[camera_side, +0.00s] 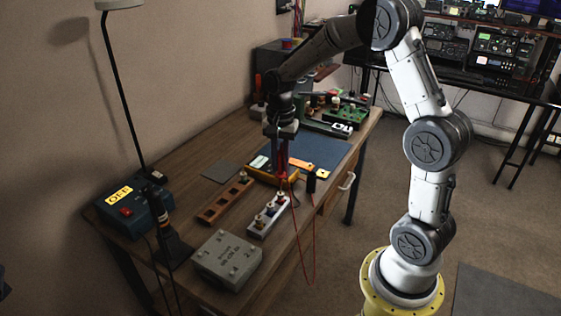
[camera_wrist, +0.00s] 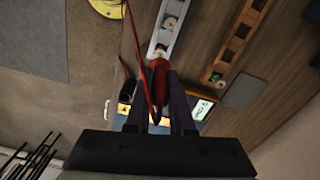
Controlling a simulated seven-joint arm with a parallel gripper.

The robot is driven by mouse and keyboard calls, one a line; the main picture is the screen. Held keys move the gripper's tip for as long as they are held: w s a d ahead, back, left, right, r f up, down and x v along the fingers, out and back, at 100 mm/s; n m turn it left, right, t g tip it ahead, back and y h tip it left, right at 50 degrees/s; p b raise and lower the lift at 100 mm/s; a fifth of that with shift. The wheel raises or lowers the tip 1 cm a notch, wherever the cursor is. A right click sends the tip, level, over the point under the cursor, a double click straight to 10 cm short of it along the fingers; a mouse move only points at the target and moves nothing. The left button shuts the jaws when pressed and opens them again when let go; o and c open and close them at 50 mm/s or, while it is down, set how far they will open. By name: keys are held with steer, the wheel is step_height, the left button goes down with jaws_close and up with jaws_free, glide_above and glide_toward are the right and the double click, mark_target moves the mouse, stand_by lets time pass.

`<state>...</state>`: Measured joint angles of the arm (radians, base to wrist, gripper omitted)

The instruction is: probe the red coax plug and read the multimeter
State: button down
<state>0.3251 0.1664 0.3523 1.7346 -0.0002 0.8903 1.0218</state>
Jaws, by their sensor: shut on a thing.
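My gripper (camera_side: 282,172) points down over the table, shut on a red probe (camera_wrist: 159,78) with a red lead trailing from it. The probe's tip reaches down to the far end of a pale strip (camera_wrist: 151,47) that carries several small coax plugs (camera_side: 271,208). Whether the tip touches a plug is too small to tell, and no plug shows clearly as red. The yellow multimeter (camera_side: 262,178) lies behind the gripper and is partly hidden by it. Its pale display (camera_wrist: 201,106) shows in the wrist view, but I cannot read it.
A brown block with holes (camera_side: 225,200) lies left of the strip. A grey box (camera_side: 227,259) stands nearer the front, and a blue box marked OFF (camera_side: 137,212) at the left. A black probe (camera_side: 311,182) is near the table's right edge. A blue mat (camera_side: 325,150) lies behind.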

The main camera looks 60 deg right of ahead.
mark_target(281, 150)
steer(key=shift+r, duration=2.45)
